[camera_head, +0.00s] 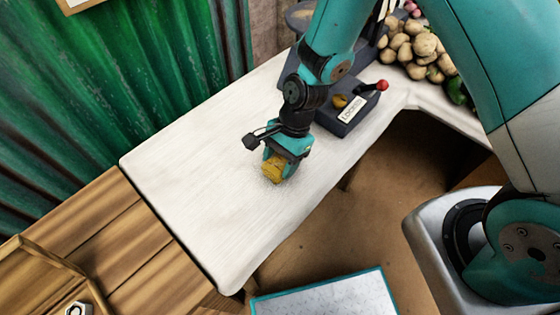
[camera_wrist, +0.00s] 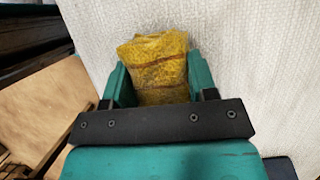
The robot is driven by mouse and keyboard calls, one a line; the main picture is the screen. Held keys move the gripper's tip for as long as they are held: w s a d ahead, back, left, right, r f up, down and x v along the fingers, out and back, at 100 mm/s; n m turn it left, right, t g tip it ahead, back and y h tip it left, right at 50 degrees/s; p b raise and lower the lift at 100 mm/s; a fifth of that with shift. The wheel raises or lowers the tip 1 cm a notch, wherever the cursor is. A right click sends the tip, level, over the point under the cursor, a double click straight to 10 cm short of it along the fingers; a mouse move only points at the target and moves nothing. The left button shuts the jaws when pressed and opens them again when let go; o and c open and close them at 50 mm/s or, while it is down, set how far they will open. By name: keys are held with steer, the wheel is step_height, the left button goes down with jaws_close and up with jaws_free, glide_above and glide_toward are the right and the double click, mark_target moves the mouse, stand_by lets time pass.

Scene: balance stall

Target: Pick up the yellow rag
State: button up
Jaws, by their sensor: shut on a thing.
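The yellow rag (camera_head: 273,168) is at my gripper's tip, over the white counter, in the head view. In the wrist view the rag (camera_wrist: 155,62) is a folded yellow bundle with brownish stripes, between the two teal fingers. My gripper (camera_head: 279,166) is shut on it, and it also shows in the wrist view (camera_wrist: 158,80). The rag's lower part is hidden behind the gripper's dark crossbar in the wrist view. I cannot tell whether the rag touches the counter or hangs just above it.
The white counter (camera_head: 190,190) is clear to the left of my gripper. A dark balance base with a red knob (camera_head: 382,85) stands behind it to the right, near a pile of potatoes (camera_head: 415,45). A green corrugated wall (camera_head: 120,70) borders the counter. A wooden surface (camera_head: 110,220) adjoins at left.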

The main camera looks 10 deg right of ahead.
mark_target(280, 159)
step_height(280, 159, up, 20)
steer(key=p, duration=0.1)
steer(key=shift+f, duration=0.25)
